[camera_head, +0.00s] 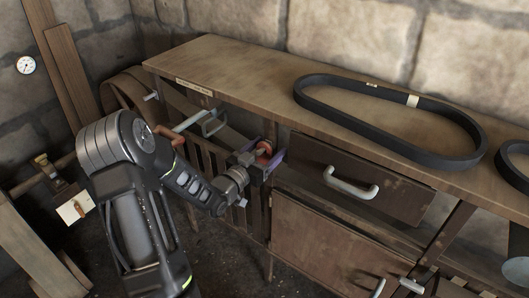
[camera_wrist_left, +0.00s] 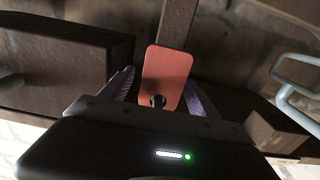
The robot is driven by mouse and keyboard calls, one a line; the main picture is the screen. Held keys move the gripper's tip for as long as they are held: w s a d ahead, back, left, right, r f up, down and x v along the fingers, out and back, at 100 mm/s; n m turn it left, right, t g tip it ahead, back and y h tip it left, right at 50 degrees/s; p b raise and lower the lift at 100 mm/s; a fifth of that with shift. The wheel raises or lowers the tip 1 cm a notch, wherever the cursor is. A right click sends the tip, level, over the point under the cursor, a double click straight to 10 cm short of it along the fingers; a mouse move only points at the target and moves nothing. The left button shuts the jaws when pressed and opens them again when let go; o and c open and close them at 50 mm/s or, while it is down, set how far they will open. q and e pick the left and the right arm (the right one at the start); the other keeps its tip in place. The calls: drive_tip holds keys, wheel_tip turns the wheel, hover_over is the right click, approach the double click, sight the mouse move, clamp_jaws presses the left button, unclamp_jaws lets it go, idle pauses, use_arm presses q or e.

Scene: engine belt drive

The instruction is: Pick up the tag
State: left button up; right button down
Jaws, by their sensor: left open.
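A red tag (camera_wrist_left: 166,72) with rounded corners and a dark hole near its lower edge shows in the left wrist view. It lies between the two purple fingers of my left gripper (camera_wrist_left: 160,88), which are spread apart. A gap shows beside the tag, and I cannot tell whether either finger touches it. In the head view the red tag (camera_head: 264,147) is a small patch at the front of the bench, partly hidden by my open left gripper (camera_head: 263,161). My right gripper is not in view.
A wooden bench (camera_head: 190,57) carries a black belt (camera_head: 318,109) on its top. A drawer (camera_head: 310,160) with a pale handle (camera_head: 349,187) stands out right of my left gripper. A cream tag (camera_head: 75,208) hangs at far left. A pale handle (camera_wrist_left: 285,90) is at right in the wrist view.

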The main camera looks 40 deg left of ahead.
use_arm(q)
drive_tip(key=shift+w, duration=0.75)
drive_tip(key=shift+c, duration=0.2)
drive_tip(key=c, duration=1.4)
